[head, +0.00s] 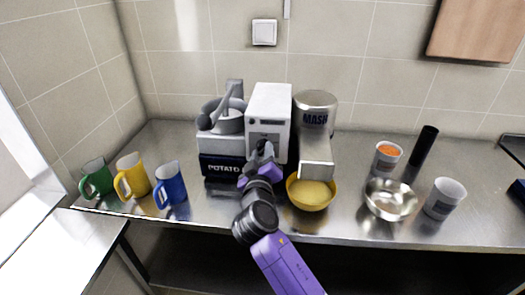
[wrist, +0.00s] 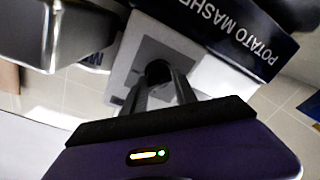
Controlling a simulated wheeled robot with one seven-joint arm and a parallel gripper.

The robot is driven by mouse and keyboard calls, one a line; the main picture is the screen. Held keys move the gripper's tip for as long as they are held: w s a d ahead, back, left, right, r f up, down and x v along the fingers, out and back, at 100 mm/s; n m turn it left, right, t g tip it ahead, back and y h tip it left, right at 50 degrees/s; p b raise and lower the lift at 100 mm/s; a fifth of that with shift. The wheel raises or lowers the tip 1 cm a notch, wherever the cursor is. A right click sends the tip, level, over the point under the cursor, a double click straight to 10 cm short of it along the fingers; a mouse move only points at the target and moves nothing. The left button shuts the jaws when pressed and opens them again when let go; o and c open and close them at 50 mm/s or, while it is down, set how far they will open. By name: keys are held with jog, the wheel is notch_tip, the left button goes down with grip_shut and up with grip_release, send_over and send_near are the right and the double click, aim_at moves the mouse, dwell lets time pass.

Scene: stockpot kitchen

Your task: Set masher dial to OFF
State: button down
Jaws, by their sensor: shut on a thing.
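The potato masher stands against the back wall, with a white housing (head: 270,103), a dark blue front lettered POTATO (head: 222,167) and a steel cylinder marked MASH (head: 315,104). In the wrist view the lettering (wrist: 236,30) is upside down at the upper right. My gripper (head: 262,152) is at the front of the white housing. In the wrist view its two fingers (wrist: 160,82) are closed around the dark round dial (wrist: 158,68) on a grey panel (wrist: 150,50). The dial's pointer and marks are hidden or too small to read.
A yellow bowl (head: 311,194) sits under the steel chute, right of my gripper. Green (head: 97,179), yellow (head: 132,175) and blue (head: 171,183) mugs stand at left. The counter's front edge is near my arm.

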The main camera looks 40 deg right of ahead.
jog(key=n+p, duration=0.1)
jog(key=n, duration=0.2)
jog(key=shift+r+n+p, duration=0.15)
jog(key=shift+n+p, duration=0.15)
jog(key=shift+p, duration=0.05)
jog(key=shift+n+g+p, duration=0.3)
jog(key=shift+n+p, duration=0.65)
jog(key=shift+n, duration=0.85)
jog(key=shift+w, duration=0.1)
jog(key=c, duration=1)
grip_release()
jog(key=b+v, duration=0.1)
jog(key=v, duration=0.7)
jog(key=shift+b, duration=0.3)
